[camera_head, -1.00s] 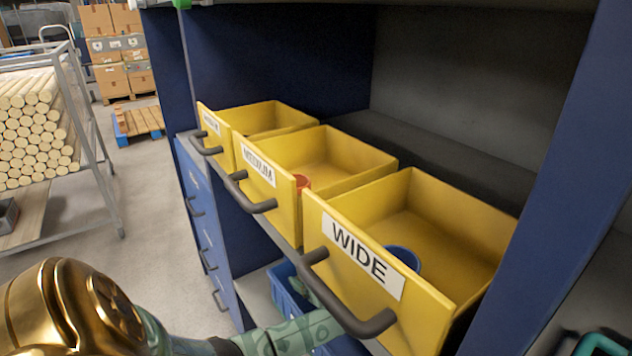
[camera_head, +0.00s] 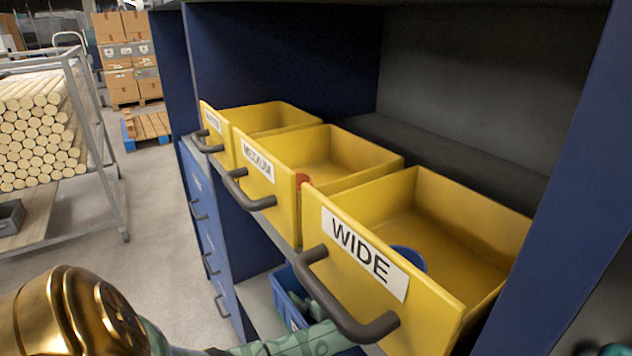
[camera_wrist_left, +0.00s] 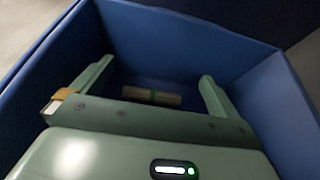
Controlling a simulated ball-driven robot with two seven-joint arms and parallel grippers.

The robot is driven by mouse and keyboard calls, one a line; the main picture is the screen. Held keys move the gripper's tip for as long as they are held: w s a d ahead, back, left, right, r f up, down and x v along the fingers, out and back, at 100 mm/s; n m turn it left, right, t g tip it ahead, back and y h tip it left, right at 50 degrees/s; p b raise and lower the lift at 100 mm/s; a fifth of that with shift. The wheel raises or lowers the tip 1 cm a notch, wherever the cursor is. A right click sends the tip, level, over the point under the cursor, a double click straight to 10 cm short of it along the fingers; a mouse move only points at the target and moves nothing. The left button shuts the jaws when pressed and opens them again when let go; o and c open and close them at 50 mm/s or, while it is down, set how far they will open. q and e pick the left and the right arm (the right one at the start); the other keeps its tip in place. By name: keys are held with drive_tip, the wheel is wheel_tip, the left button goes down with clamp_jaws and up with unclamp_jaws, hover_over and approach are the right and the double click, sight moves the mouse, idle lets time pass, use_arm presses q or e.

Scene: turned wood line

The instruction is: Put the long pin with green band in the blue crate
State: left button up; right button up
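The long pin with green band (camera_wrist_left: 152,96) is a pale wooden pin lying on the floor of the blue crate (camera_wrist_left: 195,42) in the left wrist view. My left gripper (camera_wrist_left: 156,72) is inside the crate with its fingers wide apart. The pin shows between and beyond the fingers, with a gap to each one. In the head view the blue crate (camera_head: 285,296) stands low under the yellow bins, partly hidden by the WIDE bin and my left arm. The pin is not visible in the head view. My right gripper is not in view.
Yellow bins marked MEDIUM (camera_head: 258,165) and WIDE (camera_head: 362,262), with dark handles, jut out above the crate. A red item (camera_head: 302,180) and a blue round item (camera_head: 410,258) are in them. A rack of wooden rods (camera_head: 40,130) stands left, with clear floor between.

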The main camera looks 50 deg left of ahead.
use_arm(q)
drive_tip(key=shift+s+d+f, duration=0.1)
drive_tip(key=shift+s+f, duration=0.05)
drive_tip(key=shift+f, duration=0.15)
drive_tip(key=shift+d+r+p, duration=0.35)
drive_tip(key=shift+r+p, duration=0.5)
drive_tip(key=w+p+v, duration=0.1)
drive_tip(key=p+v, duration=0.2)
drive_tip(key=v, duration=0.8)
drive_tip(key=shift+s, duration=0.4)
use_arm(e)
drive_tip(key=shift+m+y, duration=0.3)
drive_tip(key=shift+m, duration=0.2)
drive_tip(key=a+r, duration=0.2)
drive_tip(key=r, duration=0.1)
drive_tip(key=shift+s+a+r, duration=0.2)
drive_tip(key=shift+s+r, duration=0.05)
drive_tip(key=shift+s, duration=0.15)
